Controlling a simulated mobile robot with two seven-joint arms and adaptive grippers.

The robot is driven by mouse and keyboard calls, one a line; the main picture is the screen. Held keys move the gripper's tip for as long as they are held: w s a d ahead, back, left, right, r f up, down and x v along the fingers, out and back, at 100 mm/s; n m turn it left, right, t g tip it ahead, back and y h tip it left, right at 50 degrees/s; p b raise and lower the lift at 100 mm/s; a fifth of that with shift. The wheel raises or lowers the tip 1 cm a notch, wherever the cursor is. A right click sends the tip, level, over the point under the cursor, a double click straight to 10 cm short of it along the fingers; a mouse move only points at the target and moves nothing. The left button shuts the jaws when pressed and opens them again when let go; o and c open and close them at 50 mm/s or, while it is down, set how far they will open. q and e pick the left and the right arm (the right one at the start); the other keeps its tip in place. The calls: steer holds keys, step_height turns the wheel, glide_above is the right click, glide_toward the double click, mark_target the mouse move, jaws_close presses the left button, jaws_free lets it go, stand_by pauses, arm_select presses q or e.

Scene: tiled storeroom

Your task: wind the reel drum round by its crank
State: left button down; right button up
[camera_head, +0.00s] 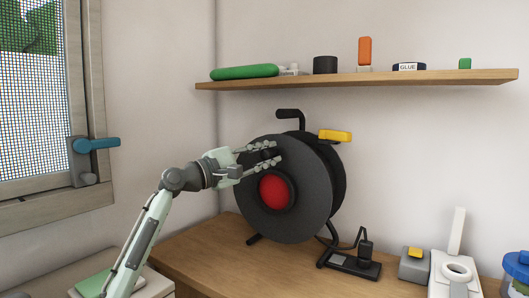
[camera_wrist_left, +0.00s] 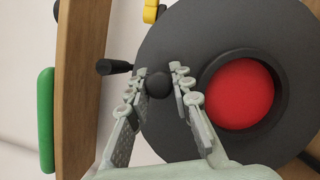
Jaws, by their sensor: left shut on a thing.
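The reel drum (camera_head: 312,212) is a large dark grey disc with a red hub (camera_head: 274,191), upright on its stand on the wooden worktop. It fills much of the left wrist view (camera_wrist_left: 210,30), with the red hub (camera_wrist_left: 240,94) right of my fingers. My left gripper (camera_head: 275,153) reaches in from the left at the upper part of the drum face. Its fingers are shut on the black crank knob (camera_wrist_left: 159,86), one finger on each side of it. The knob is partly hidden by the fingers in the head view. My right gripper is in neither view.
A shelf (camera_head: 440,77) with small items hangs above the reel. A black handle (camera_head: 290,113) and yellow part (camera_head: 335,135) top the reel. A black socket block (camera_head: 352,266) with a plug stands right of it. A window with a blue handle (camera_head: 97,144) is left.

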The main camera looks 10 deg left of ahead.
arm_select(q)
steer(key=shift+d, duration=0.1)
stand_by(0.3)
steer(key=c, duration=1.3)
jaws_free()
steer(key=shift+s, duration=0.1)
steer(key=v, duration=1.2)
